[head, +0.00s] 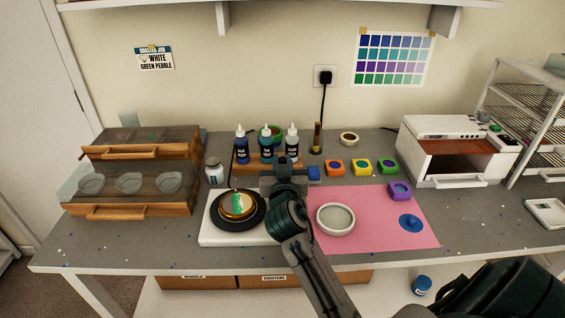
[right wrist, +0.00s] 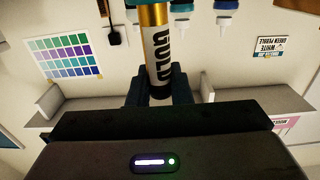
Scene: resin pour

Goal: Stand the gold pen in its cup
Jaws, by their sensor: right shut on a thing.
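My right gripper (head: 287,172) reaches over the bench near the bottle rack. It is shut on the gold pen (right wrist: 157,45), which has a gold barrel and a white label reading GOLD, upside down in the right wrist view. The pen's far part runs out of that view at the top. In the head view I cannot make the pen out behind my wrist. A slim gold-brown upright holder (head: 317,138) with a dark foot, seemingly the cup, stands at the back, beyond and right of the gripper. My left gripper is not in view.
Several dropper bottles (head: 240,146) stand in a wooden rack. A black turntable (head: 258,222) with a gold-rimmed piece sits left of my arm. A pink mat (head: 385,235) carries a white bowl (head: 335,219). Several colored pots, including an orange one (head: 334,168), stand behind it.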

